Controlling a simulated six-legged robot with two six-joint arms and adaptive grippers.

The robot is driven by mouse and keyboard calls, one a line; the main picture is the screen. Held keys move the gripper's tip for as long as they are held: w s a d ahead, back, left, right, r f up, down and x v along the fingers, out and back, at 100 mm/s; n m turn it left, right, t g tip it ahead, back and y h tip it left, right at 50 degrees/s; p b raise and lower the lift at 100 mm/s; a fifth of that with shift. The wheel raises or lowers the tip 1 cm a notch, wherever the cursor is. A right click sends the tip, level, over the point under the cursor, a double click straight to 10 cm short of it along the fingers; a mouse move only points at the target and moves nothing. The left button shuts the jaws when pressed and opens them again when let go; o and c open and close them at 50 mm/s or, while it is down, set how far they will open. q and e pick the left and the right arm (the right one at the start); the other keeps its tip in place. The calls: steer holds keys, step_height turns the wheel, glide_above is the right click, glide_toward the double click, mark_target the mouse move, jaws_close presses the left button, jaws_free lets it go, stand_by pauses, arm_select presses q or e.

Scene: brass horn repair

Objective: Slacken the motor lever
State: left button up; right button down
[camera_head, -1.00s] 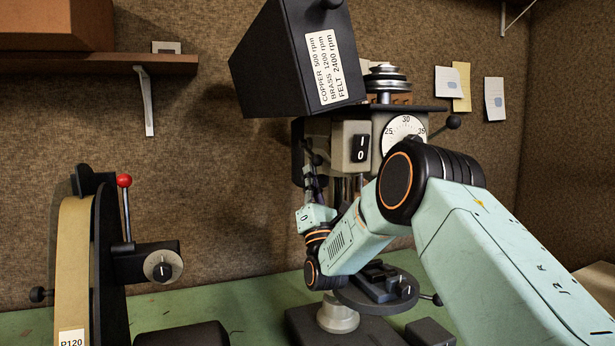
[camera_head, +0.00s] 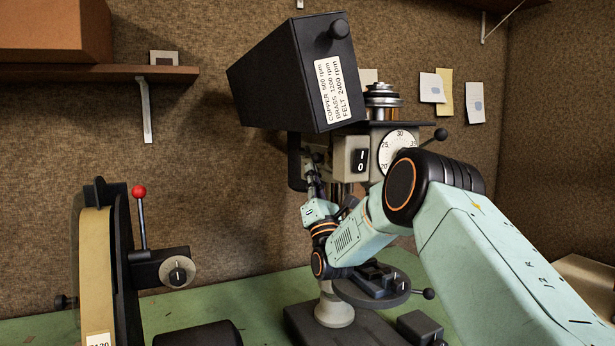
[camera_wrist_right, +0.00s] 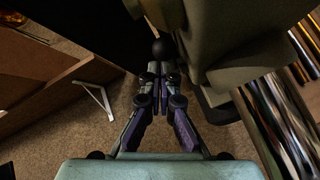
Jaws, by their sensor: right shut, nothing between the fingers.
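The drill press stands right of centre in the head view, with its black belt cover (camera_head: 275,85) tilted open. A black ball knob (camera_wrist_right: 162,47), likely the motor lever's, shows in the right wrist view just beyond my fingertips. In the head view a small dark knob by the motor side is mostly hidden. My right gripper (camera_head: 313,178) points up beside the press head, left of its switch (camera_head: 361,160). In the wrist view its fingers (camera_wrist_right: 160,78) are together and empty; I cannot tell whether they touch the knob. My left gripper is out of view.
The stepped pulley (camera_head: 383,96) and the speed dial (camera_head: 397,148) are close to my arm. Another ball-ended lever (camera_head: 440,134) sticks out to the right. The round press table (camera_head: 372,287) lies below my wrist. A belt sander (camera_head: 98,260) stands at left.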

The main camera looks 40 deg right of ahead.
steer(key=shift+s+d+r+p, duration=0.15)
steer(key=shift+r+p, duration=0.15)
steer(key=shift+r, duration=0.2)
steer(key=shift+s+a+r+p, duration=0.15)
steer(key=shift+r+p, duration=0.15)
steer(key=shift+r, duration=0.2)
steer(key=shift+d+r, duration=0.1)
steer(key=shift+s+r, duration=0.1)
steer(key=shift+r, duration=0.2)
steer(key=shift+f, duration=0.1)
